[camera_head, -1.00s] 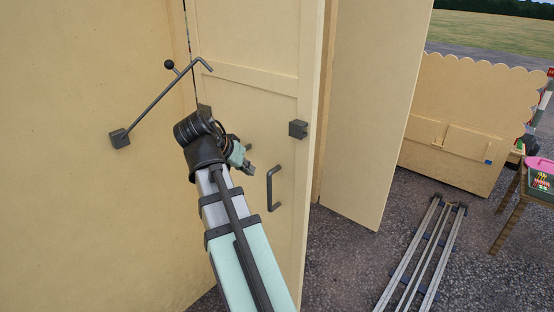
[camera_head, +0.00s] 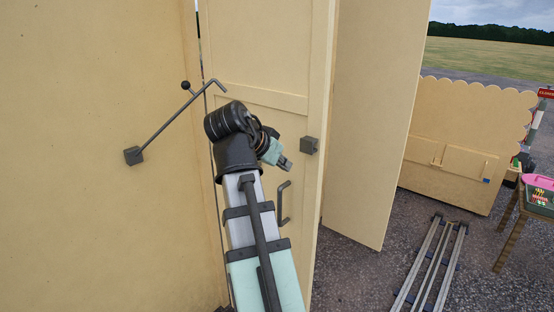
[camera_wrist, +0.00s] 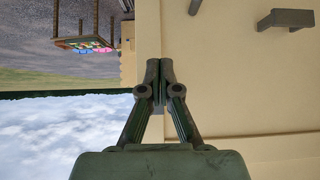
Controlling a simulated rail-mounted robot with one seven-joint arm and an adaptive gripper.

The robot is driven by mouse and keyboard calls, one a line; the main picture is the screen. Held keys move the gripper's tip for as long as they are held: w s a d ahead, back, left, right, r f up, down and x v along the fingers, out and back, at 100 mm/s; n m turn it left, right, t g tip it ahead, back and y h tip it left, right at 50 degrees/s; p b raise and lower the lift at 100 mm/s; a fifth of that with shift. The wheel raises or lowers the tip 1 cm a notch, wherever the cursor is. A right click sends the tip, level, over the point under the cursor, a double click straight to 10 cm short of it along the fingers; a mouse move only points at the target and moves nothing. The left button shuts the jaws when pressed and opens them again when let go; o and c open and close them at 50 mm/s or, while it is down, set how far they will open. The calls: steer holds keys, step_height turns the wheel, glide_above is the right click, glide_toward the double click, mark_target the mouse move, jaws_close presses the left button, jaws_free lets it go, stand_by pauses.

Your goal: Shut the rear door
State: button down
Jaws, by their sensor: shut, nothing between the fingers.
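The rear door (camera_head: 268,78) is a tall cream panel standing ajar, with an open gap between its right edge and the panel to the right. A dark pull handle (camera_head: 283,203) and a dark block (camera_head: 309,145) are on its face. My gripper (camera_head: 287,165) is shut and empty, in front of the door between the block and the handle. In the wrist view my closed fingers (camera_wrist: 158,85) point along the door's edge (camera_wrist: 148,40); whether they touch it I cannot tell.
A dark hooked stay rod (camera_head: 165,122) with a ball knob is fixed on the left wall (camera_head: 90,220). A cream panel (camera_head: 370,120) stands right of the gap. Metal rails (camera_head: 430,262) lie on the tarmac, and a small table (camera_head: 508,222) with sweets is at far right.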

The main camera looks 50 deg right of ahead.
mark_target(305, 167)
steer(key=d+f, duration=0.1)
steer(key=d, duration=0.1)
steer(key=d+f, duration=0.1)
steer(key=d, duration=0.1)
steer(key=d+f, duration=0.1)
steer(key=d, duration=0.1)
steer(key=shift+d, duration=0.7)
steer(key=shift+w+d, duration=0.1)
